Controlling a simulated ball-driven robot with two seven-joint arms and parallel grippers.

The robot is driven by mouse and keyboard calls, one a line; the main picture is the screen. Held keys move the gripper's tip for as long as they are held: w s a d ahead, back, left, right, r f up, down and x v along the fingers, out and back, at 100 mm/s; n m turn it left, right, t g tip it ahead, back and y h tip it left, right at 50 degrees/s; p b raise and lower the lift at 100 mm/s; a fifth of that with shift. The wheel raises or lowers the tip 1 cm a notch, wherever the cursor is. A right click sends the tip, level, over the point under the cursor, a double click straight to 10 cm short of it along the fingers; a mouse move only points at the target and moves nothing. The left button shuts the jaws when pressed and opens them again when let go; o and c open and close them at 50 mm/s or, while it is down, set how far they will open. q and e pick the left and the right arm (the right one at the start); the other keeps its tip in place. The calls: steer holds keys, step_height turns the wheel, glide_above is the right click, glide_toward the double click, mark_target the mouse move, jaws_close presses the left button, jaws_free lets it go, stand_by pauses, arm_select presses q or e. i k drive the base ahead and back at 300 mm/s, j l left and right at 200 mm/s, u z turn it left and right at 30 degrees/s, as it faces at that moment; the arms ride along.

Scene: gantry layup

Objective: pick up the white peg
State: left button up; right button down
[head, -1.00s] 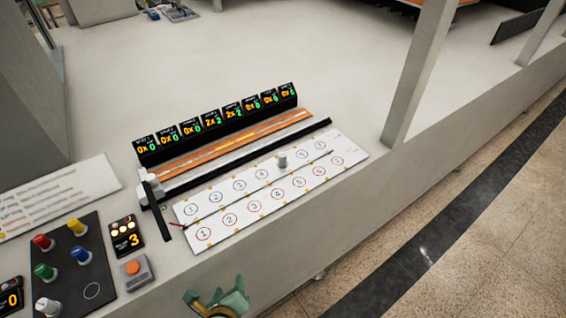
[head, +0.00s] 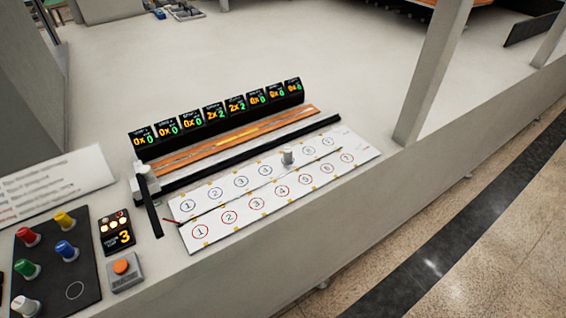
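A second whitish peg (head: 288,155) stands upright on the white numbered strip (head: 235,232), in the upper row between circles 4 and 6. Neither of my grippers is in view, so their states do not show.
Red (head: 27,236), yellow (head: 65,221), blue (head: 66,250) and green (head: 27,270) pegs share the dark board, beside an empty circle. An orange button box (head: 123,270) and a counter showing 3 (head: 117,231) stand beside it. A grey post (head: 430,75) rises at right.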

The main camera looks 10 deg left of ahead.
mark_target(288, 158)
steer(key=k+l+z, duration=0.45)
steer(key=l, duration=0.2)
steer(key=k+l+z, duration=0.2)
steer(key=l, duration=0.15)
